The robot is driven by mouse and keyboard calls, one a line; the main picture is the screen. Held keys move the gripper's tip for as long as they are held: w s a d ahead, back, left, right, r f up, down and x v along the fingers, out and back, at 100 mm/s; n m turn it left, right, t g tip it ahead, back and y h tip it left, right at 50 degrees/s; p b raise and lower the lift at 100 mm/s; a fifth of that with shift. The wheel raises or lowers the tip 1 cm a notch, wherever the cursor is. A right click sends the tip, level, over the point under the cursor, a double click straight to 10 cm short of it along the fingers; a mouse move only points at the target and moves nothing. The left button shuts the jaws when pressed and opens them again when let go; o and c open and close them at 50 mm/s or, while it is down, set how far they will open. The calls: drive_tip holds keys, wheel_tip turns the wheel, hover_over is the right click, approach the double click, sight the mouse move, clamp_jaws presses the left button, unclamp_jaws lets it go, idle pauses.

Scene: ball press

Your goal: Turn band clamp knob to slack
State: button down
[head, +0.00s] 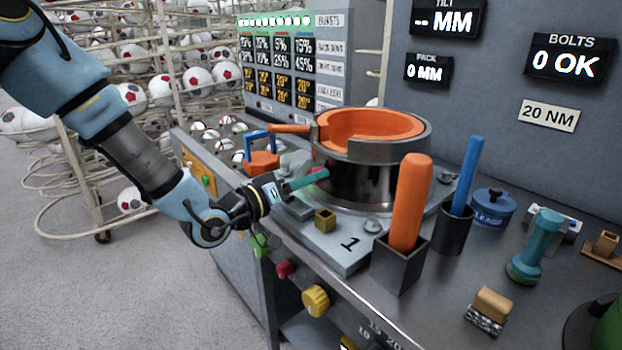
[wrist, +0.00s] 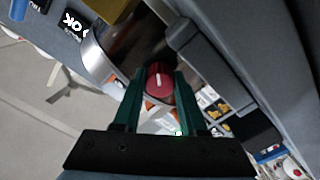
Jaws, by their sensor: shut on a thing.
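The band clamp knob (wrist: 159,80) is small and red with a white pointer line, which runs roughly up and down in the wrist view. It sits between the two green fingers of my gripper (wrist: 158,88), one on each side, and the gripper is shut on it. In the head view my gripper (head: 306,181) reaches in from the left, and only a bit of red shows at its fingertips. The steel ring vessel (head: 362,184) with an orange lining (head: 370,122) stands just right of the fingertips. The knob's scale marks cannot be read.
An orange rod in a dark square holder (head: 399,264) and a blue rod (head: 466,175) stand right of the vessel. A small brass block (head: 325,220) sits in front. An orange part with a blue handle (head: 262,160) is behind my gripper. Wall displays (head: 565,60) hang behind.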

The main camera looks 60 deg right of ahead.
drive_tip(key=n, duration=0.4)
drive_tip(key=shift+r+n+p, duration=0.1)
drive_tip(key=shift+n+p, duration=0.2)
drive_tip(key=shift+p, duration=0.1)
drive_tip(key=shift+n, duration=1.6)
drive_tip(key=shift+p, duration=0.3)
drive_tip(key=shift+c, duration=2.3)
unclamp_jaws()
drive_tip(key=shift+a, duration=0.1)
drive_tip(key=b+v, duration=0.2)
drive_tip(key=v, duration=0.8)
drive_tip(key=shift+a+b, duration=0.35)
